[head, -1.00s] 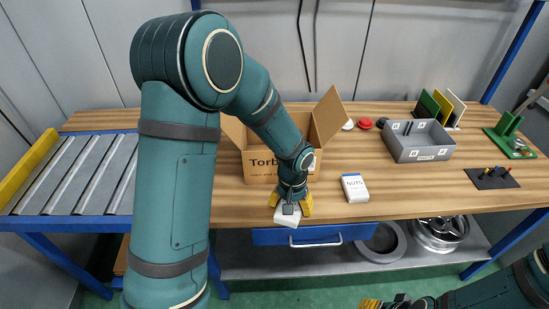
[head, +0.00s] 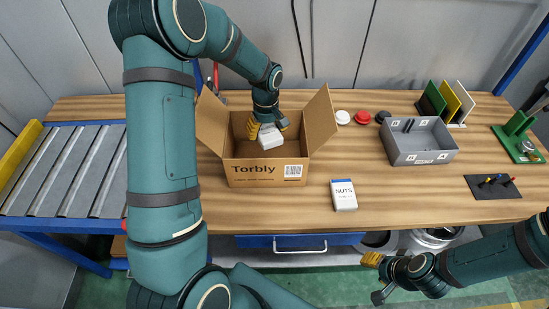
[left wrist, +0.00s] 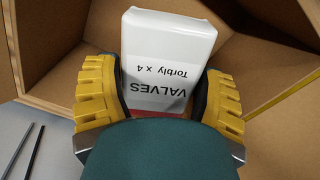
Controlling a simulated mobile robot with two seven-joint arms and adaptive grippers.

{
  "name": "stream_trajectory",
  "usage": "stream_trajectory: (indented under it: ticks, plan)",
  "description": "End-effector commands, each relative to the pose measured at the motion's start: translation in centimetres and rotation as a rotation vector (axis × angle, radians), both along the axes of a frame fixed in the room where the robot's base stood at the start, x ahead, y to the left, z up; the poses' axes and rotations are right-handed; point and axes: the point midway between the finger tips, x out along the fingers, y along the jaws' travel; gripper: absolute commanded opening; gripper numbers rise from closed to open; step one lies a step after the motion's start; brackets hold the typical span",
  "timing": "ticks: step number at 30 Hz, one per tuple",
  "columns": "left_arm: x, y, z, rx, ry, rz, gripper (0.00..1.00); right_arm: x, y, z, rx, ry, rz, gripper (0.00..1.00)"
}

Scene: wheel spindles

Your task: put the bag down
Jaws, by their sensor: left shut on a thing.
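My left gripper (head: 268,126) is shut on a white bag (head: 271,139). In the left wrist view the bag (left wrist: 165,50) reads "VALVES Torbly x 4" and sits between the yellow fingers (left wrist: 158,95). The gripper and bag are over the opening of the cardboard box (head: 245,170) marked "Torbly", whose flaps stand open. Whether the bag touches the box floor I cannot tell. A second white bag, marked "NUTS" (head: 344,196), lies on the table right of the box. My right gripper (head: 373,276) is in front of the table, low at the right; its finger opening is unclear.
A grey bin (head: 422,157) stands on the wooden table (head: 400,207) at the right. Red, white and black round buttons (head: 361,117) line the back. A roller conveyor (head: 70,170) is at the left. A black mat with small parts (head: 492,187) lies far right.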

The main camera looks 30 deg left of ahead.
Motion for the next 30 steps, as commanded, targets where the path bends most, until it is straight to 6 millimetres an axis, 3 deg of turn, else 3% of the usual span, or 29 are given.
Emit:
stream_trajectory:
  ticks: [1,13,20,27,30]
  plan:
    - [0.0,0.0,-1.3,-0.001,-0.001,0.000,0.32,0.0,0.0,-0.8,-0.001,0.000,0.001,0.47]
    - [-0.1,-0.1,-7.4,-0.003,0.000,-0.002,0.32,-0.1,0.1,-1.4,-0.001,0.002,0.004,0.47]
    - [-0.1,-0.1,-9.1,-0.002,-0.003,-0.001,0.32,-0.2,0.1,-1.5,-0.001,0.004,0.005,0.47]
    - [-0.2,-0.1,-12.2,-0.003,0.000,-0.002,0.32,-0.2,0.1,-1.8,-0.001,0.005,0.006,0.47]
    - [-0.1,-0.1,-12.4,-0.002,-0.005,-0.002,0.32,-0.3,0.1,-1.8,0.000,0.005,0.006,0.47]
